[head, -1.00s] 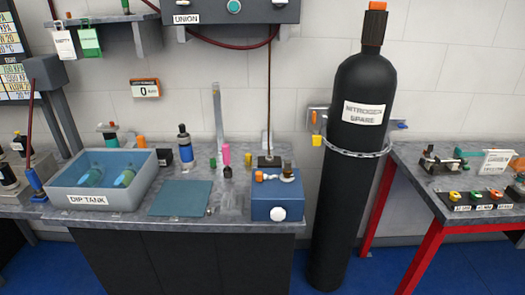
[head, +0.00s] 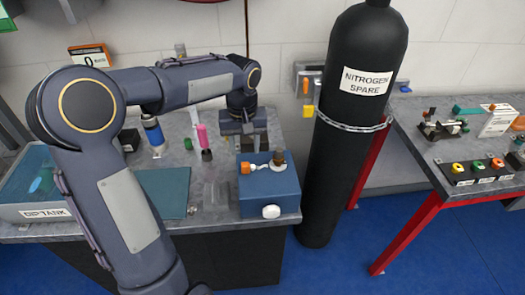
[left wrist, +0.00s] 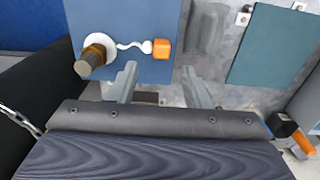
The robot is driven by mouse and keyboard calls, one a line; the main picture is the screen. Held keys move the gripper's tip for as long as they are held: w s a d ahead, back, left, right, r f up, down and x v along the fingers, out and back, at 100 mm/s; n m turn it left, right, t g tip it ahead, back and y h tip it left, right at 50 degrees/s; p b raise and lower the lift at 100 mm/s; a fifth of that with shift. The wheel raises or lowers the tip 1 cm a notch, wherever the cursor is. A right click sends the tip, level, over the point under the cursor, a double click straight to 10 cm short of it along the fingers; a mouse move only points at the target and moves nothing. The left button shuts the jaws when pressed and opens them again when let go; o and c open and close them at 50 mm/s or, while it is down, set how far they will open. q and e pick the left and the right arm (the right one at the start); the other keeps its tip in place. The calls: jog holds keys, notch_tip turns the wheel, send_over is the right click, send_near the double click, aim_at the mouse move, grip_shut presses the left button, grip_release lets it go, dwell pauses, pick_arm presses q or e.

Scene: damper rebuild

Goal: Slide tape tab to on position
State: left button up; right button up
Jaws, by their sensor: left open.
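The blue box (head: 270,198) stands on the grey bench, with a white round knob (head: 271,212) on its front. On its top are a small orange block (head: 245,168) and a brown fitting (head: 279,158) on a white disc. In the left wrist view the orange block (left wrist: 161,48) joins the white disc by a wavy white strip. I see no label saying tape tab or on. My left gripper (head: 245,145) is behind the box, pointing down. In the left wrist view its two fingers (left wrist: 158,86) are apart with nothing between them, near the box's edge. My right gripper is not in view.
A black nitrogen cylinder (head: 360,120) is chained right of the box. Left of the box lie a teal mat (head: 165,190), a pink bottle (head: 203,137) and a blue bottle (head: 153,132). The dip tank (head: 35,212) is farther left. A red-legged table (head: 450,170) stands at right.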

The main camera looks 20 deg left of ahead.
aim_at(245, 164)
pick_arm(q)
notch_tip(245, 164, down, 7)
jog(key=shift+s+f, duration=0.15)
jog(key=shift+c, duration=0.2)
grip_shut()
